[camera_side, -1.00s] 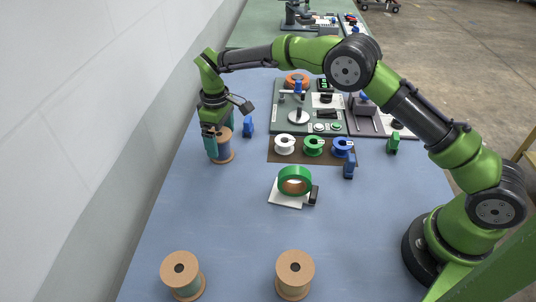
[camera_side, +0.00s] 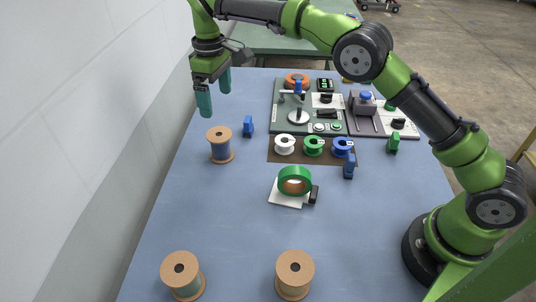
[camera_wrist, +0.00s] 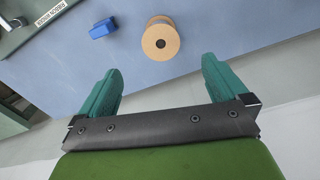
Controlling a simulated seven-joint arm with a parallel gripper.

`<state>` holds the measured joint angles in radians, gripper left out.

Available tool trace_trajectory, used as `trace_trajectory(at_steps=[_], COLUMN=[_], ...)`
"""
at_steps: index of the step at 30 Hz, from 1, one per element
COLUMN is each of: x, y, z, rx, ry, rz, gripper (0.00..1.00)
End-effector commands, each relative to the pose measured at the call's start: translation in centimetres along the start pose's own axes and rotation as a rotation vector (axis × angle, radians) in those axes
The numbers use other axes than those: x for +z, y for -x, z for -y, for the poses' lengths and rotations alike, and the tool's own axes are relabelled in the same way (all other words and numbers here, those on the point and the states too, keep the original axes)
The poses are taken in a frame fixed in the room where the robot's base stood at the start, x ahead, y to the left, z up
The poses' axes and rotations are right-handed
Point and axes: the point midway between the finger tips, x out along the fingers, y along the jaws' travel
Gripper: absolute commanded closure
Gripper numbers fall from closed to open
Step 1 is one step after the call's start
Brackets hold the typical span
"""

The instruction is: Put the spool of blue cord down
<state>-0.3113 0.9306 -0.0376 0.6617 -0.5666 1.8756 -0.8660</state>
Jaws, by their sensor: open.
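The spool of blue cord (camera_side: 221,146) stands upright on the blue table near its left edge, with tan flanges and blue cord between them. In the wrist view the spool (camera_wrist: 161,40) is seen from above, beyond the fingertips and apart from them. My gripper (camera_side: 214,96) is raised above and behind the spool, its teal fingers spread with nothing between them. In the wrist view both fingers of my gripper (camera_wrist: 161,74) are wide apart and empty.
A blue clip-like block (camera_side: 248,126) stands just right of the spool. White, green and blue small spools sit on a brown mat (camera_side: 328,160). Two more tan-flanged spools stand at the front.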

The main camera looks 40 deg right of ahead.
Motion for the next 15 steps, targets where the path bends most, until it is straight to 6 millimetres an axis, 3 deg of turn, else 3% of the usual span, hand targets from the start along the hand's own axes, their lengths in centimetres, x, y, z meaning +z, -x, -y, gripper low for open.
trace_trajectory(at_steps=[5, 9, 15], x=[2.7, 7.2, 14.9], y=[4.7, 9.1, 13.0], z=[-1.1, -1.8, -1.1], rx=[-0.001, -0.008, -0.029], ry=[-0.081, -0.194, -0.372], rz=[-0.067, -0.156, -0.292], gripper=[0.0, 0.0, 0.0])
